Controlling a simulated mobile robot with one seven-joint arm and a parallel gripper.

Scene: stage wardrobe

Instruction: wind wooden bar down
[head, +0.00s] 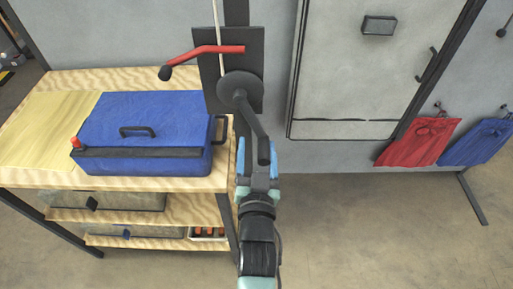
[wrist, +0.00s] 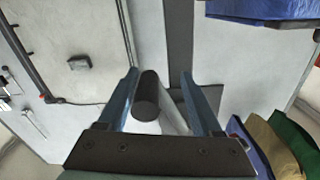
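A winch with a dark round hub (head: 238,86) sits on a dark backing plate (head: 209,70) on an upright post. Its crank arm slants down and right from the hub to a dark cylindrical grip (head: 264,152). A red lever (head: 215,49) with a black knob is above the hub, and a pale rope runs upward. My gripper (head: 258,148) is open at the grip. In the wrist view the grip (wrist: 146,98) lies between the two blue fingers, nearer the left one, with a clear gap on the right. No wooden bar is visible.
A blue case (head: 150,115) with black handles lies on a wooden bench (head: 225,188) to the left. A grey panel door (head: 350,75) stands to the right. Red (head: 418,141) and blue (head: 478,143) cloth bags hang at far right. The floor at lower right is clear.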

